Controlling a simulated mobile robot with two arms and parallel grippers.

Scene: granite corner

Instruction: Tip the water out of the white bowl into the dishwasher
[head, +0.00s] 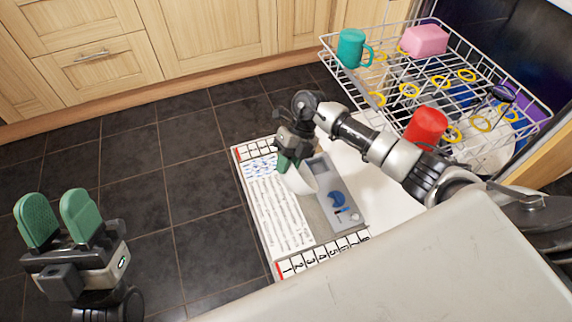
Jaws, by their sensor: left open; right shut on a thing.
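The white bowl (303,181) is held by its edge in my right gripper (285,163), whose green pads are shut on it. The bowl looks tilted and hangs over the lowered dishwasher door (385,200), near a grey panel with blue marks (340,200). Whether water is in it cannot be seen. The dishwasher rack (490,60) is pulled out at upper right, to the right of the bowl and apart from it. My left gripper (59,218) is open and empty over the floor at lower left.
The rack holds a teal mug (351,48), a pink block-like item (424,40), a red cup (426,126) and several yellow rings. Wooden cabinets (210,40) line the back. Dark tiled floor (150,170) is clear at left.

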